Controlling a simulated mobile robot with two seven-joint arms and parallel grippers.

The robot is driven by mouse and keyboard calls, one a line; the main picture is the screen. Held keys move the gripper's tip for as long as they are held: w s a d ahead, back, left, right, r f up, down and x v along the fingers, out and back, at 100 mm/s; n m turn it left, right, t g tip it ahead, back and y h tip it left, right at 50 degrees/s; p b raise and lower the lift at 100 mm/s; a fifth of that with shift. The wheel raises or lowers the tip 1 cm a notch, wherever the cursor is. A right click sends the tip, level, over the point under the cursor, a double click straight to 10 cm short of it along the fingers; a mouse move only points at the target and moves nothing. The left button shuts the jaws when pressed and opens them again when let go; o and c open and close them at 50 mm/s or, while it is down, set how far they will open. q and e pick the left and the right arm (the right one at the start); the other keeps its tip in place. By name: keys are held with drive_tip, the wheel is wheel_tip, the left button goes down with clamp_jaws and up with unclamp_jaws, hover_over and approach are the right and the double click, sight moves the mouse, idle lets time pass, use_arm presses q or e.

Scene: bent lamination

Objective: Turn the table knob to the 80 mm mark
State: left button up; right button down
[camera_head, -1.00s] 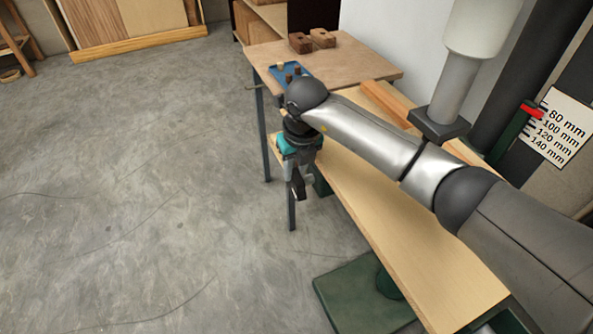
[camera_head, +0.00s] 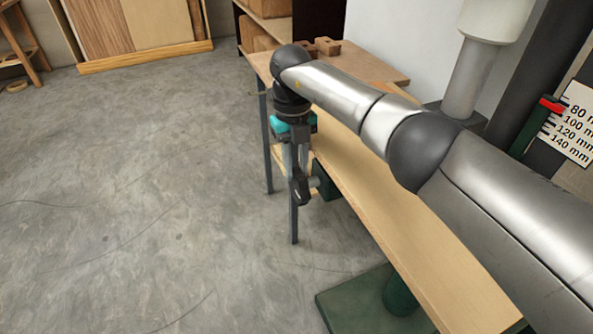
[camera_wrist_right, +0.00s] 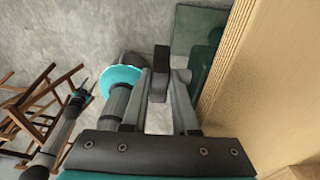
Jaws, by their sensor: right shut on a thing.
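My right gripper (camera_head: 297,176) points down and is shut on the handle. In the right wrist view my right gripper (camera_wrist_right: 163,78) has its two fingers on either side of the black handle (camera_wrist_right: 160,60). A scale (camera_head: 575,130) stands at the right edge, with labels from 80 to 140 mm. Its red pointer (camera_head: 551,104) is close to the 80 mm row; the exact reading is too small to tell.
A side table (camera_head: 385,70) with wooden blocks (camera_head: 322,47) stands at the back. The machine's green base plate (camera_head: 350,305) is on the floor below. The wooden table's edge runs close beside my right gripper. The floor on the left is clear.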

use_arm(q)
drive_tip(key=shift+w+a, duration=0.1)
drive_tip(key=shift+w, duration=0.15)
use_arm(e)
drive_tip(key=shift+s+f, duration=0.15)
drive_tip(key=shift+f, duration=0.1)
drive_tip(key=c, duration=1.1)
unclamp_jaws()
drive_tip(key=shift+o, duration=0.7)
use_arm(q)
drive_tip(key=shift+d, duration=0.2)
use_arm(e)
drive_tip(key=shift+r, duration=0.1)
use_arm(q)
drive_tip(key=shift+d, duration=0.1)
drive_tip(key=shift+s+d+r+p, duration=0.35)
drive_tip(key=shift+s+r+p, duration=0.15)
drive_tip(key=shift+r+p, duration=0.1)
drive_tip(key=shift+s+d+r+p, duration=0.35)
drive_tip(key=shift+s+r+p, duration=0.1)
drive_tip(key=shift+s+p, duration=0.1)
use_arm(e)
wheel_tip(320, 180, up, 15)
drive_tip(key=w, duration=0.1)
drive_tip(key=shift+w+a, duration=0.2)
drive_tip(key=shift+w, duration=0.15)
use_arm(q)
drive_tip(key=shift+a, duration=0.1)
